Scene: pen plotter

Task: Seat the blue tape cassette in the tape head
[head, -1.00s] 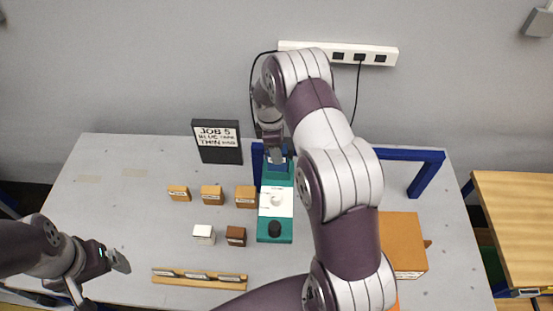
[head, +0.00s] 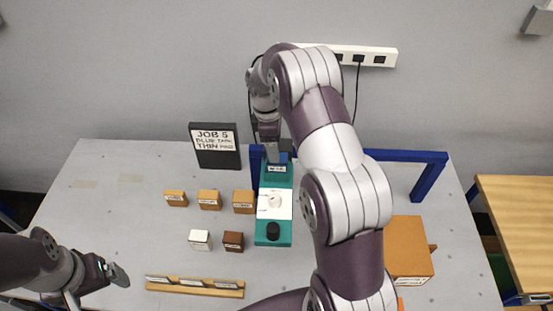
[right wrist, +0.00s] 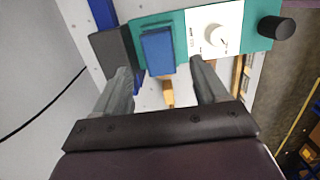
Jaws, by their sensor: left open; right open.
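The blue tape cassette (head: 283,158) is at the far end of the teal plotter unit (head: 273,181), partly hidden by my right gripper (head: 271,160) in the head view. In the right wrist view, the cassette (right wrist: 158,52) rests against the teal unit (right wrist: 260,14), beside a dark grey block (right wrist: 112,52). My right gripper (right wrist: 163,80) is open there, its fingertips on either side of and short of the cassette, with nothing held. Whether the cassette is fully down in the tape head cannot be told. My left gripper (head: 118,274) is open and empty at the front left.
A job sign (head: 215,146) stands behind. Several orange blocks (head: 209,199), a white block (head: 199,239) and a brown block (head: 233,241) lie left of the unit. A wooden rack (head: 195,287) is in front. A blue frame (head: 405,155) and an orange box (head: 409,249) are right.

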